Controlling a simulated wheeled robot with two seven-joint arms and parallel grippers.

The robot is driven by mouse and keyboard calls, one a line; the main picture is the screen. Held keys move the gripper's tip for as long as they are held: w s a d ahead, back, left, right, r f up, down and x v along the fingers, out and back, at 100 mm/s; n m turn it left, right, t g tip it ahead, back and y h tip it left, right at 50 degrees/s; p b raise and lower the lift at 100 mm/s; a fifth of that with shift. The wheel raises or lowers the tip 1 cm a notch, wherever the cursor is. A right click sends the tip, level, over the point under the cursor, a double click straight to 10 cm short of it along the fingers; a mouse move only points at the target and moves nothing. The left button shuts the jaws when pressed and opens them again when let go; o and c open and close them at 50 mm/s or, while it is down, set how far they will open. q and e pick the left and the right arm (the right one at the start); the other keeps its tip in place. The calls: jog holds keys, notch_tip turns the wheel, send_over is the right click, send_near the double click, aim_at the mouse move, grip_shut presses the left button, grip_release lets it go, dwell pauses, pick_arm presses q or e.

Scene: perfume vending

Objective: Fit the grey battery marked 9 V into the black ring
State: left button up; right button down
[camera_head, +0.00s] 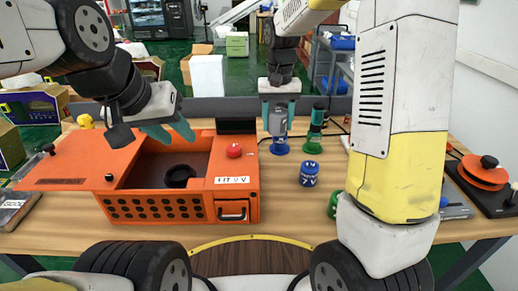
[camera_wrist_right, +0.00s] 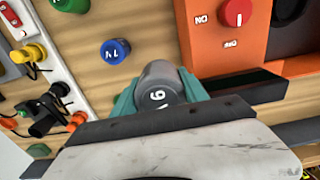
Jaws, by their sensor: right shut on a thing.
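My right gripper (camera_head: 279,104) is shut on the grey battery (camera_head: 277,122), which hangs upright below it behind the right end of the orange box. In the right wrist view the battery (camera_wrist_right: 160,84) shows a white 9 between the teal fingers of that gripper (camera_wrist_right: 160,92). The black ring (camera_head: 180,176) lies on the floor of the open orange box (camera_head: 160,209), left of and nearer than the battery. My left gripper (camera_head: 168,131) is open and empty above the back of the box.
The orange lid (camera_head: 70,162) lies open to the left. A red knob (camera_head: 234,151) is on the box top. A blue battery (camera_head: 309,174), a blue round base (camera_head: 280,148) and a green-and-black object (camera_head: 316,128) stand right of the box. An orange-disc device (camera_head: 484,172) sits far right.

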aim_at(275, 174)
notch_tip(275, 174, down, 17)
jog(key=shift+f, duration=0.1)
dwell(0.3)
jog(key=c, duration=0.6)
grip_release()
jog(key=shift+f, duration=0.1)
